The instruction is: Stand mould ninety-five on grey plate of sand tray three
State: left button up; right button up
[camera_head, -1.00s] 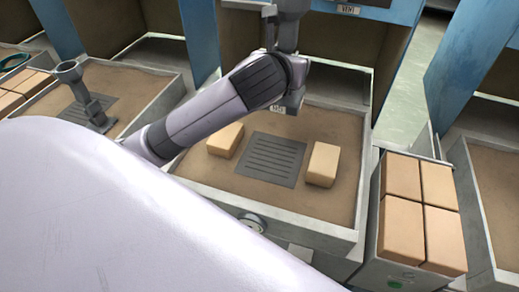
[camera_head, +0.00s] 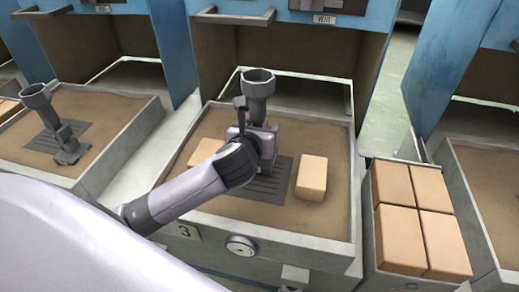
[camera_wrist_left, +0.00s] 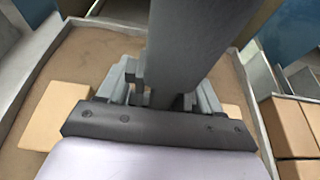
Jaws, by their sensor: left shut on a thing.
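My left gripper (camera_head: 255,133) is shut on a dark grey mould (camera_head: 258,88) with a round cup at its top. The mould is upright over the back part of the slotted grey plate (camera_head: 262,190) in sand tray three (camera_head: 215,236). My forearm and gripper hide its lower end, so I cannot tell whether it touches the plate. In the left wrist view the mould (camera_wrist_left: 198,45) rises as a thick grey column between the fingers. No number on it is readable. My right gripper is not in view.
Tan bricks lie on the sand left (camera_head: 205,150) and right (camera_head: 311,178) of the plate. Another grey mould (camera_head: 42,105) stands in the left tray. A crate of bricks (camera_head: 415,275) stands right of tray three. Blue cabinet walls (camera_head: 215,50) rise behind.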

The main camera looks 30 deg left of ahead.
pick_arm(q)
jog(key=shift+f, duration=0.55)
notch_tip(320, 180, down, 4)
jog(key=shift+f+b, duration=0.1)
jog(key=shift+b, duration=0.6)
jog(key=o, duration=1.4)
jog(key=shift+f, duration=0.1)
